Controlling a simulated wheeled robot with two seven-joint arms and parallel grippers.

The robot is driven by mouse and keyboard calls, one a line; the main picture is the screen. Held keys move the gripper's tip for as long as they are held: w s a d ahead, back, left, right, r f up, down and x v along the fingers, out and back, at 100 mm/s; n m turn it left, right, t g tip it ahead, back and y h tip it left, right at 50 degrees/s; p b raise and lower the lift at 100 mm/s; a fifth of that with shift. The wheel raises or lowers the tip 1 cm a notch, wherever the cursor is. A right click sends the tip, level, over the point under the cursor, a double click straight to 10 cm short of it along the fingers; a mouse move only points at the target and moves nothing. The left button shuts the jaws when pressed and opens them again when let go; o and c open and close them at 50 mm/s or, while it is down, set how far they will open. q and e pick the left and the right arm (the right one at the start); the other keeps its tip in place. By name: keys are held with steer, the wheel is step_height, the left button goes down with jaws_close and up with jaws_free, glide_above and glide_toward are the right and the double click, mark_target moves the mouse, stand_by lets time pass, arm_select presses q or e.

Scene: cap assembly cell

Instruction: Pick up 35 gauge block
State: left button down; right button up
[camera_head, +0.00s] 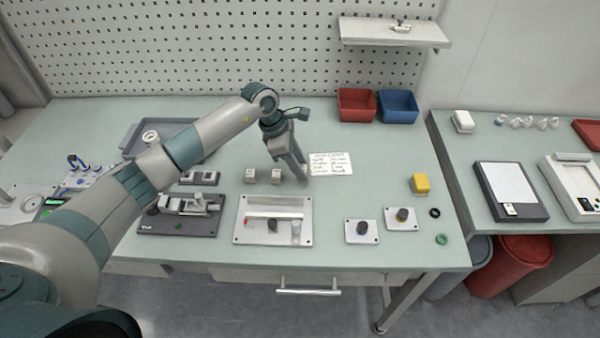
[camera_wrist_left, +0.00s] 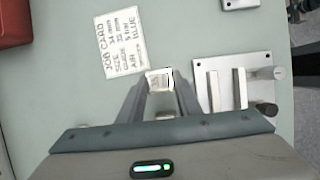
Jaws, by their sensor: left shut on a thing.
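My left gripper (camera_head: 302,172) reaches down to the table, just left of the job card in the head view. In the left wrist view its fingers (camera_wrist_left: 160,84) are shut on a small pale gauge block (camera_wrist_left: 158,80) with dark marks, too small to read. In the head view the fingers hide that block, and I cannot tell whether it is clear of the table. Two more small pale blocks, a left one (camera_head: 250,175) and a right one (camera_head: 276,176), stand left of the gripper. My right gripper is not in view.
The job card (camera_head: 330,163) lies beside the gripper. In front are a metal plate fixture (camera_head: 272,238) and a dark vise base (camera_head: 178,226). A yellow block (camera_head: 421,183) stands to the right. Red (camera_head: 356,105) and blue (camera_head: 397,106) bins stand at the back.

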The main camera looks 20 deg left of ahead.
arm_select(q)
steer(key=shift+w+r+b, duration=0.1)
steer(key=shift+r+b, duration=0.35)
steer(key=shift+r, duration=0.25)
steer(key=s+d+r+b, duration=0.4)
steer(key=s+r, duration=0.3)
steer(key=s, duration=0.3)
steer(key=shift+s+d+r, duration=0.15)
steer(key=shift+d, duration=0.7)
